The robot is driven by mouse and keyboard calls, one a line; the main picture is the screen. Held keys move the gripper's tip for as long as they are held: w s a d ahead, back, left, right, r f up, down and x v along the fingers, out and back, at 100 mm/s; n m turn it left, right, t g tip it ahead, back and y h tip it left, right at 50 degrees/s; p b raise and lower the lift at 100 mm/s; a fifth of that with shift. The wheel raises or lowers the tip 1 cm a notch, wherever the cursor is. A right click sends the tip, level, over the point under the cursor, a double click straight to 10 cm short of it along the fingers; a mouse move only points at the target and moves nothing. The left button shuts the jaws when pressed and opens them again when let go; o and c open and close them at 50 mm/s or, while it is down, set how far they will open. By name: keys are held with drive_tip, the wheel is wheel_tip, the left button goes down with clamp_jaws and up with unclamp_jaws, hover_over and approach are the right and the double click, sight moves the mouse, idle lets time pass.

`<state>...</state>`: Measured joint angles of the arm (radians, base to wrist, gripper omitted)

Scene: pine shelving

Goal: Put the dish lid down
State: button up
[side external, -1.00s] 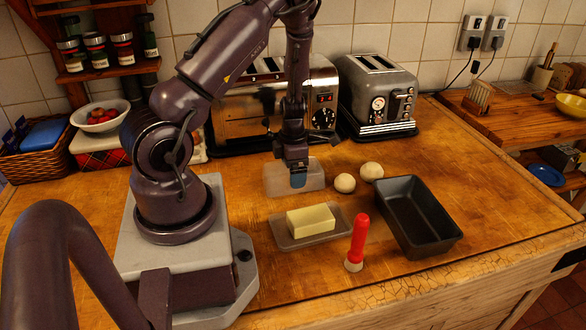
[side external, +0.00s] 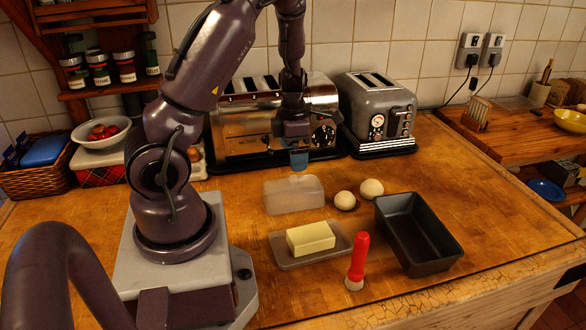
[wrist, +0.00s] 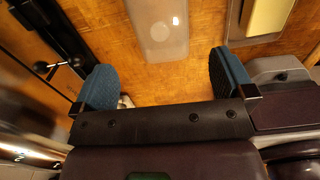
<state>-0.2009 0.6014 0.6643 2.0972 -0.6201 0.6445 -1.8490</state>
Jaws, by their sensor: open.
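The dish lid (side external: 294,196), a frosted see-through cover, rests on the wooden counter behind the butter dish. It also shows in the wrist view (wrist: 158,30), ahead of the fingers. The butter dish (side external: 286,257) is a flat grey tray with a yellow block of butter (side external: 311,238) on it, uncovered. My gripper (side external: 299,160) is above the far side of the lid, apart from it. In the wrist view its two blue-padded fingers (wrist: 166,88) are spread wide with nothing between them.
Two pale round balls (side external: 344,200) (side external: 371,189) lie right of the lid. A dark loaf tin (side external: 450,251) and a red-handled brush (side external: 358,258) stand in front. A long toaster (side external: 240,122) and a grey toaster (side external: 377,110) stand close behind my gripper.

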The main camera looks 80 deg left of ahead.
drive_tip(key=shift+w+d+r, duration=0.1)
drive_tip(key=shift+d+r, duration=0.05)
drive_tip(key=shift+r, duration=0.65)
drive_tip(key=w+d+r+m+t+h, duration=0.2)
drive_tip(key=w+d+r+m+t, duration=0.1)
drive_tip(key=d+r+m, duration=1.05)
drive_tip(key=s+d+r+m+t+y, duration=0.1)
drive_tip(key=s+d+r+m, duration=0.2)
drive_tip(key=m, duration=0.8)
drive_tip(key=s+d+r+m+t+y, duration=0.1)
drive_tip(key=s+d+r+m, duration=0.3)
drive_tip(key=d+m, duration=0.3)
drive_tip(key=s+m, duration=0.1)
drive_tip(key=m, duration=0.3)
drive_tip(key=shift+s+t, duration=0.3)
